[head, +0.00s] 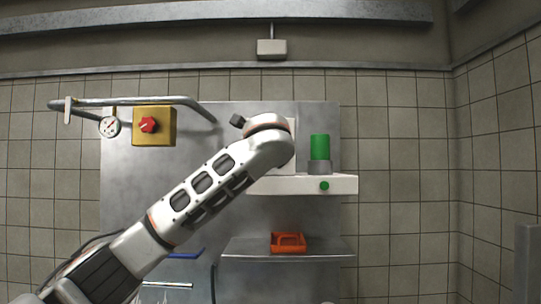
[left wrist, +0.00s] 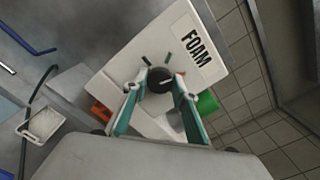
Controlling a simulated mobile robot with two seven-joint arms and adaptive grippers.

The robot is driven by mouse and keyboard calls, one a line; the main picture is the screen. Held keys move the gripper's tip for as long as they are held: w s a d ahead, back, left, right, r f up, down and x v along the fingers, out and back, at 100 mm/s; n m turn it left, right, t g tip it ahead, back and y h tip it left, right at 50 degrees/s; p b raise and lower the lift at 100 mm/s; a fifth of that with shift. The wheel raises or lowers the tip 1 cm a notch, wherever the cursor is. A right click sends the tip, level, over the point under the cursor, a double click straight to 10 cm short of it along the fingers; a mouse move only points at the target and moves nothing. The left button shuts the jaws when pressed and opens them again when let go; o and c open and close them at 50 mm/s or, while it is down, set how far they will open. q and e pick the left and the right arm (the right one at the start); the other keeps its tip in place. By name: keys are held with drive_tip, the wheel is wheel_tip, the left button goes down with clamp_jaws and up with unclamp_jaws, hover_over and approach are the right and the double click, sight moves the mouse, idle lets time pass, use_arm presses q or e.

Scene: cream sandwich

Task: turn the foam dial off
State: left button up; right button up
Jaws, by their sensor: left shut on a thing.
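The foam dial (left wrist: 158,80) is a black round knob on a white panel (left wrist: 130,66) labelled FOAM in the left wrist view. A dark tick and a green tick sit beside it on the panel. A pale pointer mark shows on the knob, but I cannot tell clearly which tick it faces. My left gripper (left wrist: 156,84) has its teal fingers on either side of the knob and is shut on it. In the head view my left arm covers the gripper and dial; only a sliver of the white panel (head: 293,132) shows. My right gripper is not in view.
A green cylinder (head: 320,147) stands on a white ledge (head: 345,184) with a green button, right of my arm. An orange holder (head: 288,242) sits on a steel shelf below. A yellow box (head: 140,139) with a red knob, a gauge (head: 109,126) and a pipe are at left.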

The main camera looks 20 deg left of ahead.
use_arm(q)
drive_tip(key=n+b, duration=0.2)
drive_tip(key=n, duration=0.8)
drive_tip(key=shift+d+f, duration=0.1)
drive_tip(key=shift+f, duration=0.05)
drive_tip(key=n, duration=0.3)
drive_tip(key=shift+n, duration=0.4)
drive_tip(key=shift+c, duration=0.2)
drive_tip(key=n+p, duration=0.2)
drive_tip(key=n, duration=0.5)
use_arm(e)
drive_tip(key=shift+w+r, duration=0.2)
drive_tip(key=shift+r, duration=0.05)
use_arm(q)
drive_tip(key=shift+o, duration=0.2)
drive_tip(key=shift+n, duration=0.3)
drive_tip(key=shift+c, duration=0.2)
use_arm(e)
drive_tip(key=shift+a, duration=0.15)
